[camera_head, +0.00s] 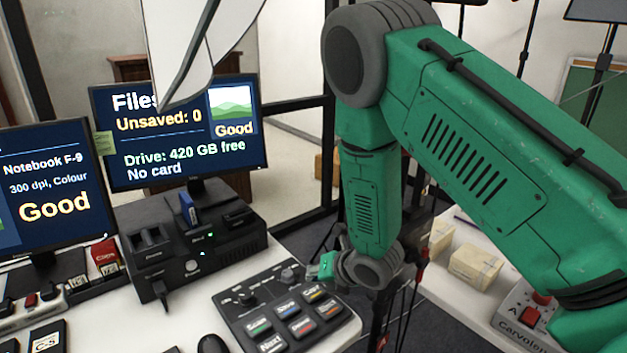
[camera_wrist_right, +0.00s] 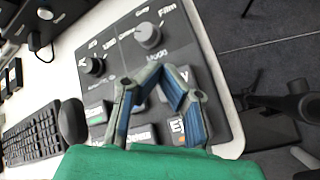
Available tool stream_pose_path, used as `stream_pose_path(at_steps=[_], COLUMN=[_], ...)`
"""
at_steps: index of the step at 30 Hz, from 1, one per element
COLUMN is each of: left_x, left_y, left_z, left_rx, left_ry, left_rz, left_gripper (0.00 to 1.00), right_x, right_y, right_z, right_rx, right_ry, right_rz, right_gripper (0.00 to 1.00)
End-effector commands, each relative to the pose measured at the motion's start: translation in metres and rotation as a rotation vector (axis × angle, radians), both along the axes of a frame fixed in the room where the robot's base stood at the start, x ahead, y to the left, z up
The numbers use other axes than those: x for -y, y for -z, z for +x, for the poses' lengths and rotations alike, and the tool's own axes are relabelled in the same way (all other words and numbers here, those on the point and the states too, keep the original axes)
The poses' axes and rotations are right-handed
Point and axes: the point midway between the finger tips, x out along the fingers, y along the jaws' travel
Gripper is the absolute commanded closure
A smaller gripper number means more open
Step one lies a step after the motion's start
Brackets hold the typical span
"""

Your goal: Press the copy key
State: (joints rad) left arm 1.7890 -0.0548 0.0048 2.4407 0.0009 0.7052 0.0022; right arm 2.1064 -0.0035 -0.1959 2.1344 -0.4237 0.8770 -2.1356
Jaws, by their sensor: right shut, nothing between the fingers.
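The dark control panel (camera_head: 258,322) lies on the white desk, with two knobs and two rows of labelled keys. The copy key (camera_head: 315,294) appears to be the right one of the back row, with a yellowish label strip. My right gripper (camera_head: 322,266) is shut and empty above the back right of the panel. In the wrist view the blue-padded fingers of my right gripper (camera_wrist_right: 157,72) meet over the panel (camera_wrist_right: 208,98) and cover part of the keys. The copy key cannot be made out there; whether the tips touch anything cannot be told. My left gripper is out of view.
Two monitors (camera_head: 185,176) (camera_head: 50,234) and a black card-reader unit (camera_head: 200,262) stand behind and left of the panel. A keyboard (camera_wrist_right: 33,135) and mouse (camera_wrist_right: 71,120) lie beside it. Boxes (camera_head: 475,266) rest on another table at right. A pale panel hangs at the top.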

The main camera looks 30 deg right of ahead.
Motion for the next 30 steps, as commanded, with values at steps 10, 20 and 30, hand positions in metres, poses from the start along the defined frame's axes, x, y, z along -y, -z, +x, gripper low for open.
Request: stream_pose_path(at_steps=[10, 20, 30], left_x=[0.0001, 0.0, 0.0], left_y=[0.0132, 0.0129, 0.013], left_z=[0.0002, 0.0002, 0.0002], left_rx=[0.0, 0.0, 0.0], left_ry=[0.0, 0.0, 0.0], left_rz=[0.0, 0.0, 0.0], left_gripper=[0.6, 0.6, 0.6], right_x=[-0.0066, -0.0057, -0.0053], right_y=[0.0138, 0.0141, 0.0143], right_z=[-0.0012, -0.0011, -0.0011], right_rx=[0.004, 0.002, 0.002], right_ry=[-0.003, -0.002, -0.002], right_rz=[-0.008, -0.006, -0.007], right_gripper=[1.0, 1.0, 1.0])
